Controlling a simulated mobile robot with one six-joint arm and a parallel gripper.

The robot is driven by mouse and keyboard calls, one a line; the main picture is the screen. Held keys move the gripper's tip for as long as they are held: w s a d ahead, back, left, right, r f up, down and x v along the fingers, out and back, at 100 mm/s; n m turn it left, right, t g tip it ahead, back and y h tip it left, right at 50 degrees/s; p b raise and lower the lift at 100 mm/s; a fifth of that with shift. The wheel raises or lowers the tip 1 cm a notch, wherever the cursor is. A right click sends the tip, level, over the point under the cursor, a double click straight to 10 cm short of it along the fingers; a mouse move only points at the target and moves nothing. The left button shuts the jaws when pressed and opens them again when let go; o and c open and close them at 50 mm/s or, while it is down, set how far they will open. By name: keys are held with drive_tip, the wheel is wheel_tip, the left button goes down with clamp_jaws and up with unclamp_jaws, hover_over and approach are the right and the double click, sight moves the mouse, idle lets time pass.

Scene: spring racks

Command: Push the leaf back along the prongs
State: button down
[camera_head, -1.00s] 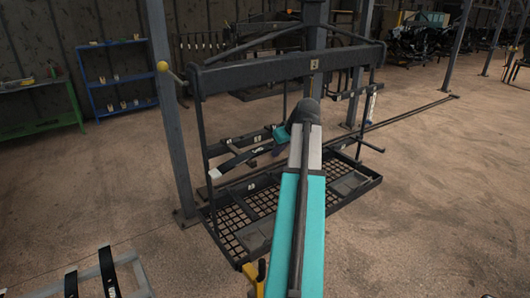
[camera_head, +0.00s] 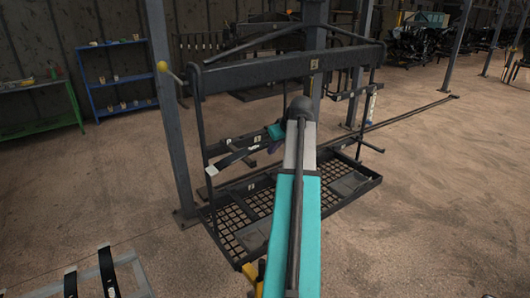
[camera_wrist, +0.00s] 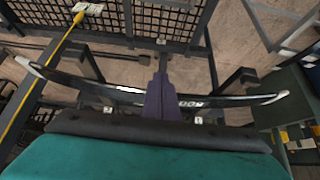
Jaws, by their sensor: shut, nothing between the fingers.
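The leaf (camera_wrist: 110,92) is a long, curved dark strip with pale tips and white lettering. It lies across the middle of the wrist view, over two dark prongs (camera_wrist: 237,82) (camera_wrist: 88,66). In the head view the leaf (camera_head: 237,159) shows only its left part, at the rack's middle level; my arm hides the rest. My gripper (camera_wrist: 160,82) has purple fingers shut together with nothing between them. The fingers overlap the leaf near its middle; whether they touch it I cannot tell. In the head view my gripper (camera_head: 273,146) is partly hidden behind my arm.
The rack's dark top beam (camera_head: 260,74) spans above, with a mesh tray (camera_head: 235,215) below. Other strips (camera_head: 109,272) lie on a stand at lower left. Open floor lies right.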

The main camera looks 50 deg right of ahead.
drive_tip(key=w+d, duration=0.2)
drive_tip(key=w, duration=0.5)
drive_tip(key=shift+d+b, duration=0.15)
drive_tip(key=shift+b, duration=0.15)
idle(1.8)
drive_tip(key=shift+s, duration=0.1)
drive_tip(key=s+a, duration=0.2)
drive_tip(key=s, duration=0.3)
drive_tip(key=shift+s, duration=0.35)
idle(0.4)
idle(0.6)
